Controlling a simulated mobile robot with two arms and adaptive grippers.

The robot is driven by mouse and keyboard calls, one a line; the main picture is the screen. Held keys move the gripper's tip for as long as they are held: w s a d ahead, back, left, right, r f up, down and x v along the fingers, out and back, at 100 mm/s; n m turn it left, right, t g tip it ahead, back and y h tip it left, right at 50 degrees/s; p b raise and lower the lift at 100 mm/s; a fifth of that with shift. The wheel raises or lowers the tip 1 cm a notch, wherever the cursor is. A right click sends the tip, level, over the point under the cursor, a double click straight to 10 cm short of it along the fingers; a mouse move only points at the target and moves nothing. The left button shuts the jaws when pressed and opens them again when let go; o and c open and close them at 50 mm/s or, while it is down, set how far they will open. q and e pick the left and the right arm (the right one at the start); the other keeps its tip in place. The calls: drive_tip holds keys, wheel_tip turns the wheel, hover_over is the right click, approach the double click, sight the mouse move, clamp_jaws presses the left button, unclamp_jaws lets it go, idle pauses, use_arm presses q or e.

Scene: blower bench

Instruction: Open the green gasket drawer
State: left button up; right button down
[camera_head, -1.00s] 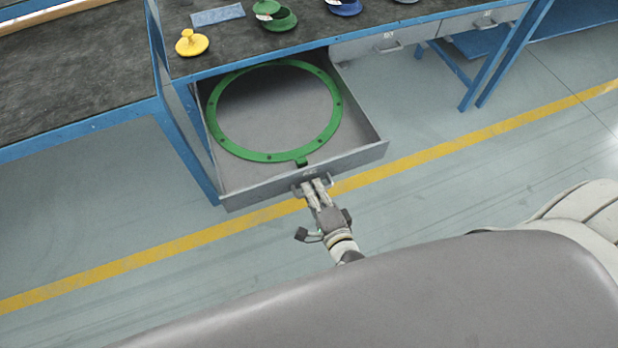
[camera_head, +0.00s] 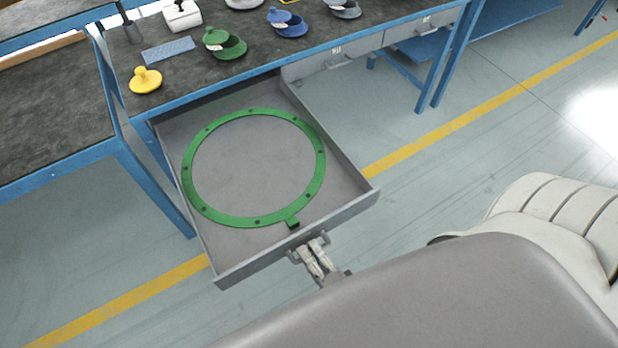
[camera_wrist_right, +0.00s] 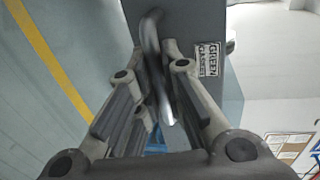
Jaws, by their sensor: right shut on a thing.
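The green gasket drawer (camera_head: 345,212) is a grey drawer pulled far out from under the bench in the head view. A large green ring gasket (camera_head: 322,165) lies flat inside it. My right gripper (camera_head: 312,258) is at the drawer's front, shut on its handle (camera_head: 324,238). In the right wrist view, the bar handle (camera_wrist_right: 155,60) runs between the fingers of the right gripper (camera_wrist_right: 160,95), beside a label (camera_wrist_right: 208,60) reading "GREEN" with a blurred second line. My left gripper is not in view.
On the bench top (camera_head: 190,75) stand a yellow knobbed disc (camera_head: 145,80), green lidded parts (camera_head: 228,46), blue ones (camera_head: 290,24) and a blue-grey pad (camera_head: 168,50). Closed drawers (camera_head: 335,58) sit to the right. Open floor with a yellow line (camera_head: 450,130) lies around the drawer.

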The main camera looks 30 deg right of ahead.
drive_tip(key=shift+s+f, duration=0.15)
drive_tip(key=shift+s, duration=0.1)
drive_tip(key=c, duration=1.5)
unclamp_jaws()
drive_tip(key=shift+s, duration=0.15)
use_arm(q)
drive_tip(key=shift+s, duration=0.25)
use_arm(e)
drive_tip(key=s+r, duration=0.1)
drive_tip(key=s, duration=0.6)
drive_tip(key=s+r, duration=0.1)
drive_tip(key=s, duration=0.3)
drive_tip(key=shift+s+d+r, duration=0.2)
drive_tip(key=shift+s+r, duration=0.1)
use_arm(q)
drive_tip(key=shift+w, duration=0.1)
